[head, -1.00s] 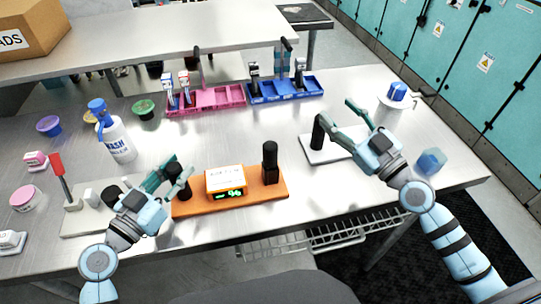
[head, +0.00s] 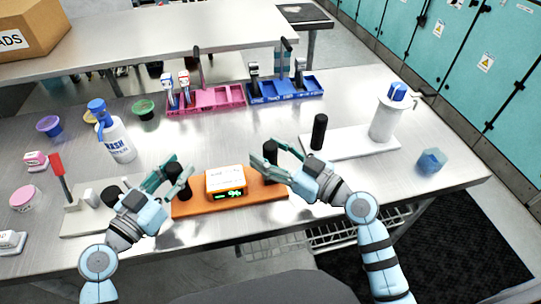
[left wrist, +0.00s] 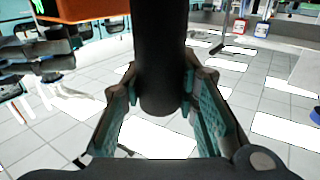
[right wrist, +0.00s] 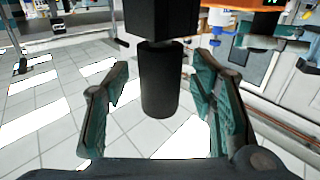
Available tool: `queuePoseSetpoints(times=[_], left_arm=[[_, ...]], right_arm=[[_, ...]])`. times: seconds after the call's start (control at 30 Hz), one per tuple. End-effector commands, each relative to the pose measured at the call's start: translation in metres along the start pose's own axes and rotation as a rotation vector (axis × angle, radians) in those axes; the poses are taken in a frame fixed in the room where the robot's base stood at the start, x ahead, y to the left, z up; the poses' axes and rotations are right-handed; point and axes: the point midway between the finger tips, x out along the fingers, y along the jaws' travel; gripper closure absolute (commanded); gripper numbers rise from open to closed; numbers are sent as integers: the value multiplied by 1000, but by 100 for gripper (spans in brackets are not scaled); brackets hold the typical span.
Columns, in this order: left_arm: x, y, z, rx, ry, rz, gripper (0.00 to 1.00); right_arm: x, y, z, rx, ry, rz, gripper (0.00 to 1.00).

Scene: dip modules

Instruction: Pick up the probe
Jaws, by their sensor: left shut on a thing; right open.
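An orange board (head: 262,190) carries a box with a green lit display (head: 229,193) and a black upright post at each end. My left gripper (head: 178,170) is shut on the left black post, which also shows between its fingers in the left wrist view (left wrist: 160,60). My right gripper (head: 264,154) is open around the right black post, partly hidden by the fingers in the head view. In the right wrist view this post (right wrist: 158,90) stands between the fingers with a gap on each side. I cannot tell which part is called the probe.
A white board (head: 345,142) with a black post (head: 319,131) and a white cylinder (head: 383,122) is at the right. A blue cube (head: 431,161) lies near the right edge. A wash bottle (head: 118,141) and a red-topped stand (head: 58,168) are at the left. Pink (head: 220,104) and blue (head: 297,92) trays are behind.

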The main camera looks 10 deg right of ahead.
Motion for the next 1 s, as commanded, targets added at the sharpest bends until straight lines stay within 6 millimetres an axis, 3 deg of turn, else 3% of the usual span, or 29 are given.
queuePoseSetpoints(times=[0.17, 0.47, 0.77, 1.0], left_arm=[[0, 0, 1, -1, -1, 0, 100], [0, 0, 1, -1, -1, 0, 100], [0, 0, 1, -1, -1, 0, 100], [0, 0, 0, -1, -1, 0, 100]], right_arm=[[0, 0, 0, -1, 0, 0, 51], [0, 0, 0, -1, 0, 1, 99], [0, 0, -8, -4, 4, 0, 100], [0, 0, -67, -8, 7, 0, 100]])
